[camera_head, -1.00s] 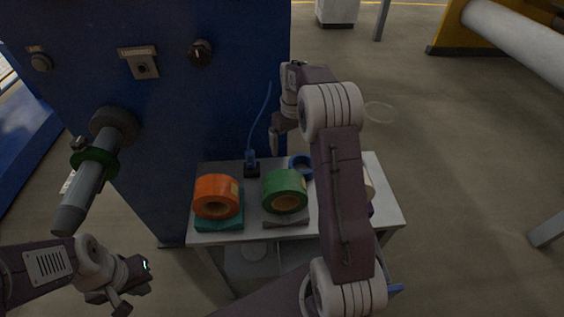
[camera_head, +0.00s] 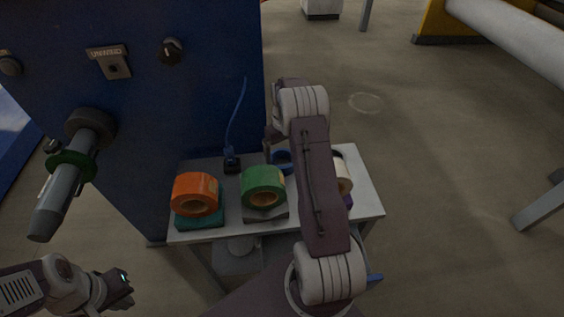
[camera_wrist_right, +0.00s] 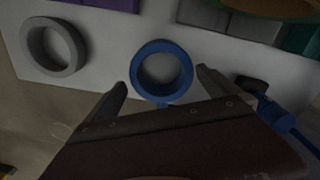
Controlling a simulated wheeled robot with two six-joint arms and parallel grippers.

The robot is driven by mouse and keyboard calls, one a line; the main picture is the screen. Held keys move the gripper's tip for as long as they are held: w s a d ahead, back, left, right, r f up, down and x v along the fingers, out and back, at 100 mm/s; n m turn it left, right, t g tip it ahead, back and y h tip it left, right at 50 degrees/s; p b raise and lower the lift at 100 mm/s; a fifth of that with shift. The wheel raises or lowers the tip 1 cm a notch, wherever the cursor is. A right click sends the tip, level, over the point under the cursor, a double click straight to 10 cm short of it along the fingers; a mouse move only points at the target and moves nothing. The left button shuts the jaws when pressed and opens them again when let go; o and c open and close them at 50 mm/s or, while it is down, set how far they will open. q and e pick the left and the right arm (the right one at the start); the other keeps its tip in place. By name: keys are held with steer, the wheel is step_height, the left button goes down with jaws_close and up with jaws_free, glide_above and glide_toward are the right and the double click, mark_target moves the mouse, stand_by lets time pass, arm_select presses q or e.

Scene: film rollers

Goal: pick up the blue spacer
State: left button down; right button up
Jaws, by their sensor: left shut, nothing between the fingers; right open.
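The blue spacer (camera_head: 283,157), a flat ring, lies near the far edge of the small table, partly hidden behind my right arm in the head view. In the right wrist view the blue spacer (camera_wrist_right: 134,74) is whole, lying flat on the pale top. My right gripper (camera_wrist_right: 161,80) is open, one fingertip on each side of the ring in that view, holding nothing. In the head view my right gripper (camera_head: 268,142) is just beyond the ring, its fingers hard to make out. My left gripper (camera_head: 125,292) is shut and empty at the lower left, away from the table.
The table (camera_head: 367,196) holds an orange roll (camera_head: 195,191), a green roll (camera_head: 263,182) and a white roll (camera_head: 343,178). A grey ring (camera_wrist_right: 34,46) lies near the spacer. A blue plug (camera_wrist_right: 281,119) with cable is close to one finger. A blue machine (camera_head: 200,95) stands behind.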

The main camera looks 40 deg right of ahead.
step_height(320, 180, down, 5)
steer(key=shift+r, duration=0.1)
steer(key=shift+a+r, duration=0.1)
steer(key=c, duration=1.4)
